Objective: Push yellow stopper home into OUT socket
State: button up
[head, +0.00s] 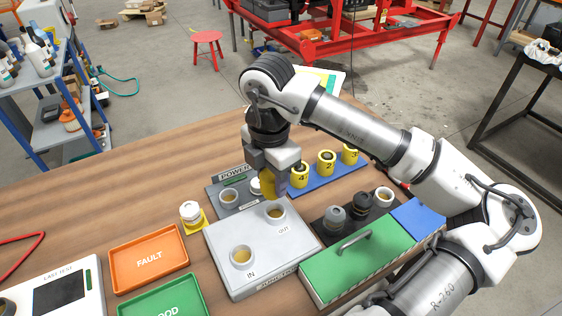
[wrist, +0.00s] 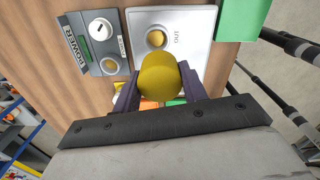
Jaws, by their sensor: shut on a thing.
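My gripper (head: 268,183) is shut on the yellow stopper (head: 268,188). In the wrist view the stopper (wrist: 160,75) sits between the two dark fingers. The OUT socket (head: 276,213) is a round collar with a yellowish inside, on the light grey junction box (head: 222,242). It shows open in both views, and in the wrist view the socket (wrist: 156,39) lies just beyond the stopper. The stopper appears held above the box, a little behind the socket and apart from it. The IN socket (head: 241,257) is on the same box, nearer the front left.
Behind the box is the POWER panel (head: 236,192). A blue rack (head: 322,178) holds numbered yellow pieces. A dark tray (head: 352,215) and a green lidded case (head: 345,262) stand right. Orange FAULT (head: 149,258) and green (head: 165,300) trays lie left. A white-topped piece (head: 190,212) stands on yellow.

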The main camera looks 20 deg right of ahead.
jog(key=shift+w+d, duration=0.4)
jog(key=shift+d, duration=0.05)
jog(key=shift+s+a+f, duration=0.1)
jog(key=shift+f, duration=0.55)
jog(key=shift+f+b, duration=1.1)
jog(key=shift+f, duration=1.05)
jog(key=shift+r, duration=0.1)
jog(key=shift+b, duration=0.9)
jog(key=shift+f+b, duration=1.8)
jog(key=shift+b, duration=0.4)
jog(key=o, duration=1.2)
